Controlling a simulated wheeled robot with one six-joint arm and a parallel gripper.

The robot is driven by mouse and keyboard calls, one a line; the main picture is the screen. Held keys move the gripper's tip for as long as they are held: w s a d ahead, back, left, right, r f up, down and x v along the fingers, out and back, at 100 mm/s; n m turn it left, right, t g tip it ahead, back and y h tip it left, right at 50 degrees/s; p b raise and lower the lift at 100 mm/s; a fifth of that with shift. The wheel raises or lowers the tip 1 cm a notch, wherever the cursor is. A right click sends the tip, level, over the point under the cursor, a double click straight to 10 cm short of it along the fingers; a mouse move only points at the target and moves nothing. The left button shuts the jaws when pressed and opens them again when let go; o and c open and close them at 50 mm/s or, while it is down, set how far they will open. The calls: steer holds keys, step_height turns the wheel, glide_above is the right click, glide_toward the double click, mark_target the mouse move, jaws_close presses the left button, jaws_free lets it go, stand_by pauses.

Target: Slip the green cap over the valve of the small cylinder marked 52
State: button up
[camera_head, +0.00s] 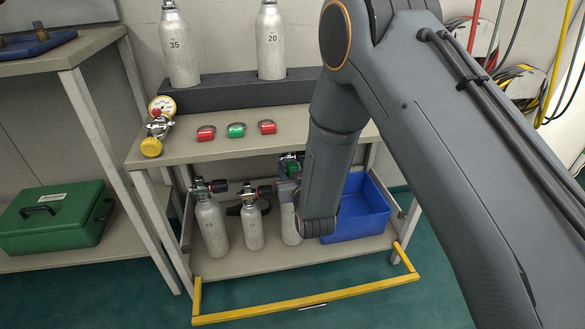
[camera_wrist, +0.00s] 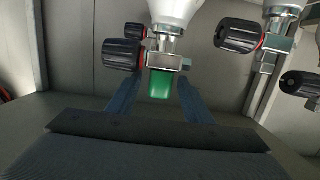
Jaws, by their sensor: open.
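In the wrist view, which looks upside down, a green cap (camera_wrist: 161,84) sits on the end of a cylinder's metal valve (camera_wrist: 168,61), beside its black knob (camera_wrist: 121,54). My gripper (camera_wrist: 160,92) is open, its two bluish fingers apart on either side of the cap. In the head view this cylinder (camera_head: 290,222) stands third from left on the lower shelf, partly hidden by my arm. Its number is not readable. Green shows at its top (camera_head: 292,168). Another green cap (camera_head: 236,130) lies on the upper shelf between two red caps (camera_head: 206,133) (camera_head: 267,127).
Two small cylinders (camera_head: 211,228) (camera_head: 252,226) with black-knobbed valves stand to the left. A blue bin (camera_head: 362,212) is at right. A yellow rail (camera_head: 310,311) crosses the front. Cylinders marked 35 (camera_head: 180,50) and 20 (camera_head: 271,45) stand behind, beside a brass-coloured gauge assembly (camera_head: 155,128).

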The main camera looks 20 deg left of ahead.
steer(key=p+v, duration=0.2)
steer(key=v, duration=0.5)
steer(key=shift+s+d, duration=0.2)
steer(key=shift+s, duration=0.1)
steer(key=shift+r, duration=0.15)
steer(key=s+d+r+g+h, duration=0.35)
steer(key=s+d+g, duration=0.2)
steer(key=s, duration=0.45)
steer(key=s+d+r+g+h, duration=0.2)
steer(key=s+d+r+g, duration=0.25)
steer(key=s+d, duration=0.35)
steer(key=s+d+r+g+h, duration=0.2)
steer(key=s+d+r+g, duration=0.3)
steer(key=s, duration=0.6)
steer(key=d+r+m+p, duration=0.3)
steer(key=d+r+p, duration=0.8)
steer(key=r+p, duration=0.2)
steer(key=d+r+m+t+h+p, duration=0.1)
steer(key=d+r+m+p, duration=0.2)
steer(key=d+r+p, duration=0.8)
step_height(320, 180, up, 3)
steer(key=p, duration=0.5)
steer(key=shift+s, duration=0.25)
